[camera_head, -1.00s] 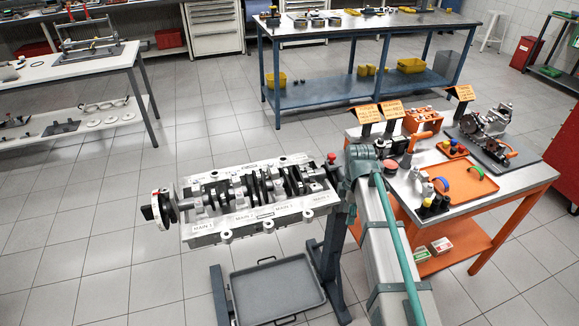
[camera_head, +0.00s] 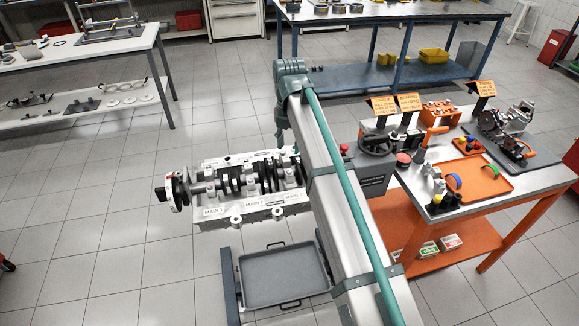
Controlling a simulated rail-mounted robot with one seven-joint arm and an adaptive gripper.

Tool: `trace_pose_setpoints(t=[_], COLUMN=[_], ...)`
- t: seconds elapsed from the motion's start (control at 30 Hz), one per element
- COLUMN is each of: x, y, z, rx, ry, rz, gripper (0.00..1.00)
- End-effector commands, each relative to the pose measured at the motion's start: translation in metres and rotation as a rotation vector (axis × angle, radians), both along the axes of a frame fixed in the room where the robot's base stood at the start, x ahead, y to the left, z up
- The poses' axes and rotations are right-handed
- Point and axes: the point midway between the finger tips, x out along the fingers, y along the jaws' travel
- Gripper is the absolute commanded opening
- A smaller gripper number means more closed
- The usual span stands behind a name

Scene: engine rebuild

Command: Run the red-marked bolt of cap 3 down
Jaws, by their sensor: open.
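The engine block (camera_head: 250,215) lies on its stand with the crankshaft and several bearing caps on top. Labels for MAIN 1 and MAIN 2 show on its near side; my arm covers its right part, including the cap 3 label. No red-marked bolt can be made out at this size. My gripper (camera_head: 281,145) hangs down from my wrist at the far edge of the block, near its middle-right. It is small and partly hidden by my arm; its jaws are open, and I see nothing held.
A grey drip tray (camera_head: 283,302) lies low in front of the block. A dial wheel (camera_head: 172,192) sticks out at the block's left end. At right stands an orange-legged bench (camera_head: 532,178) with an orange tray (camera_head: 510,185), a handwheel device (camera_head: 377,140) and signs.

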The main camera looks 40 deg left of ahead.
Motion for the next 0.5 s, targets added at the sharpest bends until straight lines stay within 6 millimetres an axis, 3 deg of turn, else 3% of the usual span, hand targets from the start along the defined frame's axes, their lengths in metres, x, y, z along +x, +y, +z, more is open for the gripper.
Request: trace_pose_setpoints(t=[0.5], x=[0.000], y=[-0.002], z=[-0.081], rx=[-0.001], ry=[0.002], rz=[-0.004], gripper=[0.43])
